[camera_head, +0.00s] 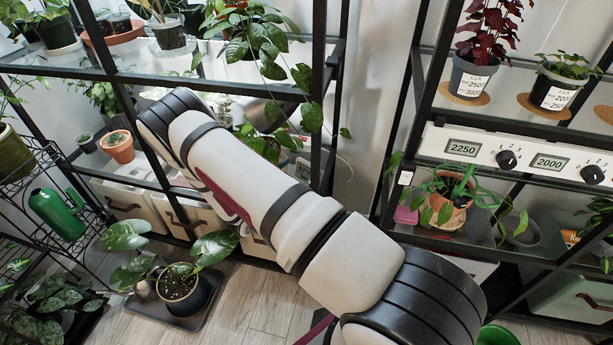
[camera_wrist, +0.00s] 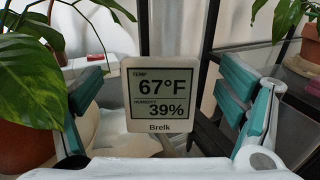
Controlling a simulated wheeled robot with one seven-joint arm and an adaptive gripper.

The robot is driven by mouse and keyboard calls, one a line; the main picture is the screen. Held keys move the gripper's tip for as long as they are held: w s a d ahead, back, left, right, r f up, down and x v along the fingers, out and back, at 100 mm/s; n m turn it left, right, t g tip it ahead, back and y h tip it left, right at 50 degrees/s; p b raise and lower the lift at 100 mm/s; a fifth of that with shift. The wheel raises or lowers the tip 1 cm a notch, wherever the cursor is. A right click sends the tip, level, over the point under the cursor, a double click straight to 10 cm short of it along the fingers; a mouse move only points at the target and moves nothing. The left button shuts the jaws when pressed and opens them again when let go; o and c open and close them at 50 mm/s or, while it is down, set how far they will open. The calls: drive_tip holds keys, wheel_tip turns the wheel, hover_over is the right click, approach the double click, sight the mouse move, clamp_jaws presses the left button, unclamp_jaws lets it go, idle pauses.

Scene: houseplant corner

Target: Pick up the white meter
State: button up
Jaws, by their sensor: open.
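The white meter (camera_wrist: 158,136) stands upright in the middle of the wrist view, its screen facing me and reading 67°F and 39%, with "Brelk" below. My gripper (camera_wrist: 162,85) is open, with one teal-padded finger on each side of the meter. Gaps show between the meter and both fingers, and nothing is held. I cannot tell how deep the meter sits between the fingertips.
In the wrist view, a terracotta pot (camera_wrist: 22,148) with broad leaves crowds the left finger, and another pot (camera_wrist: 312,42) stands at the right edge. A dark shelf post rises behind the meter. In the head view, a trailing plant (camera_head: 262,40) hangs over the arm's shelf.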

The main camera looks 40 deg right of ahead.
drive_tip(key=shift+x, duration=1.45)
drive_tip(key=shift+c, duration=0.3)
drive_tip(key=c, duration=1.2)
